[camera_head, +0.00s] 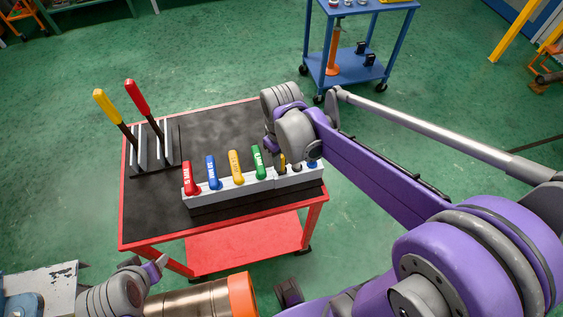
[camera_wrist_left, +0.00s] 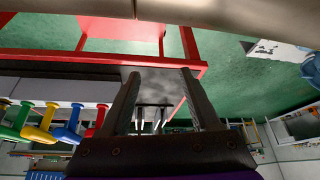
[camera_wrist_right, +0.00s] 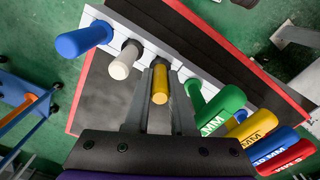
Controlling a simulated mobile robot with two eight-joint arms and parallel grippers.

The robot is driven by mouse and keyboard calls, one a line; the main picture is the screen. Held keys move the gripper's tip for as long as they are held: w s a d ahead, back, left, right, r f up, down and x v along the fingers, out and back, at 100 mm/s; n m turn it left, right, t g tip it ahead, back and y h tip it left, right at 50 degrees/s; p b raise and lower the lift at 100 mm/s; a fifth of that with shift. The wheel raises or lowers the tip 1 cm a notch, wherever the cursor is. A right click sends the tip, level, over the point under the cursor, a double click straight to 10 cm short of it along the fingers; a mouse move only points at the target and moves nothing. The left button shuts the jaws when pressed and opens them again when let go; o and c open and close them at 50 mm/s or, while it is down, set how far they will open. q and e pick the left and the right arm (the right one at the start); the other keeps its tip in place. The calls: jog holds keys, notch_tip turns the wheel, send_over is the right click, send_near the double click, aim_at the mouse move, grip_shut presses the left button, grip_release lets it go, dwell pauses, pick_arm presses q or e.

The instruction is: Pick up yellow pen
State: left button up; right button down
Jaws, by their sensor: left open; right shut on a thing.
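The yellow pen (camera_wrist_right: 160,85) shows end-on in the right wrist view, between the two fingers of my right gripper (camera_wrist_right: 162,75). It stands upright in the row of the white holder (camera_wrist_right: 133,25), with a white pen (camera_wrist_right: 124,60) and a blue pen (camera_wrist_right: 85,38) beside it. My right gripper is shut on the yellow pen. In the head view the pen (camera_head: 283,161) shows only in small part beside my wrist. My left gripper (camera_head: 160,263) is open and empty, low at the front left of the table; its fingers show in the left wrist view (camera_wrist_left: 160,85).
Red, blue, yellow-orange and green handled tools (camera_head: 234,167) stand in the holder left of the pen. A stand (camera_head: 150,158) with a yellow and a red handle is at the table's left. The table's dark middle (camera_head: 205,130) is clear. A blue cart (camera_head: 350,70) stands behind.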

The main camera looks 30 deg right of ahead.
notch_tip(320, 180, up, 10)
jog(key=shift+f+p, duration=0.25)
jog(key=shift+p, duration=0.15)
jog(key=shift+a, duration=0.1)
